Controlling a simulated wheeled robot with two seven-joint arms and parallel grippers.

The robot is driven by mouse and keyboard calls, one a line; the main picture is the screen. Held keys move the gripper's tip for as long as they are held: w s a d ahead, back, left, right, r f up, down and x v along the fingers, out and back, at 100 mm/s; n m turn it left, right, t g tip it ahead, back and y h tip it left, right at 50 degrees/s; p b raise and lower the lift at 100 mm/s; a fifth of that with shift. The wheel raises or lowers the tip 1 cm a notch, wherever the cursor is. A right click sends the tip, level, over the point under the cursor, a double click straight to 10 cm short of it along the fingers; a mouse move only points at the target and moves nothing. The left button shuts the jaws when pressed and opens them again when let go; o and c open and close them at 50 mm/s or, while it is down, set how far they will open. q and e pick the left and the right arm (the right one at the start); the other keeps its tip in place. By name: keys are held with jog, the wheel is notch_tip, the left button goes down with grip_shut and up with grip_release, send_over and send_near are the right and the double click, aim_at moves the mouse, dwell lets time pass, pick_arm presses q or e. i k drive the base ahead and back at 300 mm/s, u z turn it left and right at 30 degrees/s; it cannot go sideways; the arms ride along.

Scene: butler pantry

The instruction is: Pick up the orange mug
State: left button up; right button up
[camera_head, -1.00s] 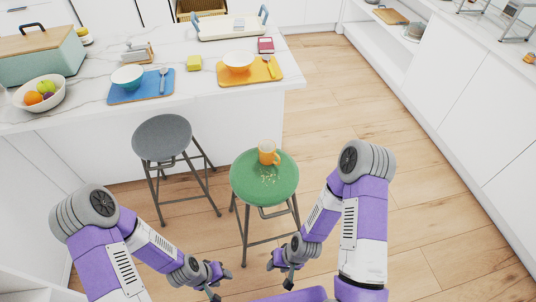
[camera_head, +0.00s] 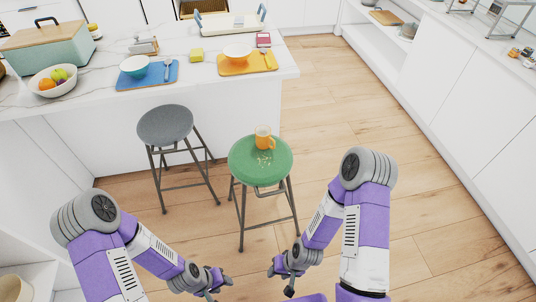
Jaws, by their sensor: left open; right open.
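The orange mug (camera_head: 263,137) stands upright on the round green stool (camera_head: 248,160), near its back edge, with its handle to the right. Small pale crumbs or specks lie on the seat in front of it. My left gripper (camera_head: 217,287) is open and empty, low in front of the stool and to its left. My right gripper (camera_head: 281,279) is open and empty, low in front of the stool. Both grippers are well apart from the mug.
A grey stool (camera_head: 165,125) stands left of the green one. Behind them is a marble-topped island (camera_head: 110,98) with a fruit bowl (camera_head: 55,82), a blue mat (camera_head: 147,79) and an orange mat (camera_head: 247,66). Wooden floor (camera_head: 345,110) is clear to the right.

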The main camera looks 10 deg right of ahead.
aim_at(263, 137)
jog(key=z, duration=0.05)
jog(key=k, duration=0.75)
jog(key=u, duration=0.8)
jog(key=i, duration=1.55)
jog(key=z, duration=0.8)
